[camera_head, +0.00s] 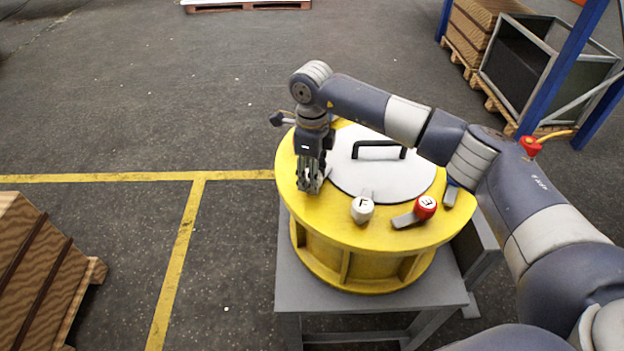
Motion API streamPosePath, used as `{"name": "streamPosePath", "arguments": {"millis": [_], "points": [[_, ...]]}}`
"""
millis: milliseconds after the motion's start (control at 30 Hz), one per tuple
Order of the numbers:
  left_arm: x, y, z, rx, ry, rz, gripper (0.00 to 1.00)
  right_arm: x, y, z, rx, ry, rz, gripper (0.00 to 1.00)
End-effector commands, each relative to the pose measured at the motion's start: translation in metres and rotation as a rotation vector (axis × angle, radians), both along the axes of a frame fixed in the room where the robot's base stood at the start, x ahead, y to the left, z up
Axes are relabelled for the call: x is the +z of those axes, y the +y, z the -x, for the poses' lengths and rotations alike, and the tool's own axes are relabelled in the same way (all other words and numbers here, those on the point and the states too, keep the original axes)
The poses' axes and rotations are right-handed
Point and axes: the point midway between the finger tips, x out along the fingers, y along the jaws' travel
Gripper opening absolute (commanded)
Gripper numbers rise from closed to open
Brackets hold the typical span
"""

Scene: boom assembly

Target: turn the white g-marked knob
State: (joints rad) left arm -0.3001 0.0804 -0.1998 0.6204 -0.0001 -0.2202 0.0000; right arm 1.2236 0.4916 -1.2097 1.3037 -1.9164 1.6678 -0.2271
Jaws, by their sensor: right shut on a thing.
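My right gripper (311,181) points down at the left side of the yellow round drum (350,246). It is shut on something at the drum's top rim. The fingers hide most of that thing and its mark, so I cannot read whether it is the white g-marked knob. A small grey lever-like piece shows just right of the fingers. A white knob (362,209) marked F and a red knob (426,207) marked E stand on the front of the drum's top. My left gripper is not in view.
A white lid (355,184) with a black handle (378,151) covers the drum's middle, close beside my right gripper. The drum stands on a grey table (290,283). A wooden crate (38,275) is at lower left. Open floor lies left and behind.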

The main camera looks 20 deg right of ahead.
Motion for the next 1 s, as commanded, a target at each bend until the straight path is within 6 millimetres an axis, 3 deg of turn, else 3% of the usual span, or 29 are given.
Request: {"name": "streamPosePath", "arguments": {"millis": [500, 1000], "points": [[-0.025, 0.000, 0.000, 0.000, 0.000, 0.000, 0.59, -0.001, 0.000, -0.001, -0.381, -0.003, 0.000, 0.15], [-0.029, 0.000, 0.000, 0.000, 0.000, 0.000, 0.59, 0.001, 0.000, -0.001, -0.479, -0.002, -0.001, 0.15]]}}
